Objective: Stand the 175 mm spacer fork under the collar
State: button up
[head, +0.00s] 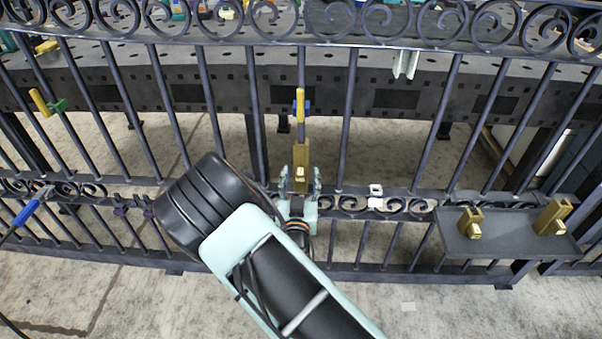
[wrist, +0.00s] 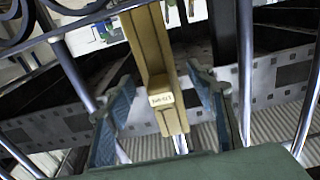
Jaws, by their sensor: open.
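A brass spacer fork (head: 302,155) stands upright along the middle gate bar, just above the lower scrollwork. It also shows in the wrist view (wrist: 150,45), with a small white label that I cannot read surely. My gripper (head: 301,180) is open, one finger on each side of the fork's lower part. In the wrist view, my gripper (wrist: 168,105) shows gaps beside the fork. The fork's foot is partly hidden.
A dark shelf (head: 505,248) at the right holds two more brass forks, a short one (head: 470,222) and a taller one (head: 552,217). A yellow and green piece (head: 42,103) is on a left bar. A blue-handled tool (head: 30,208) is at far left. Gate bars stand on both sides.

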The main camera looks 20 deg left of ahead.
jog(key=v, duration=1.1)
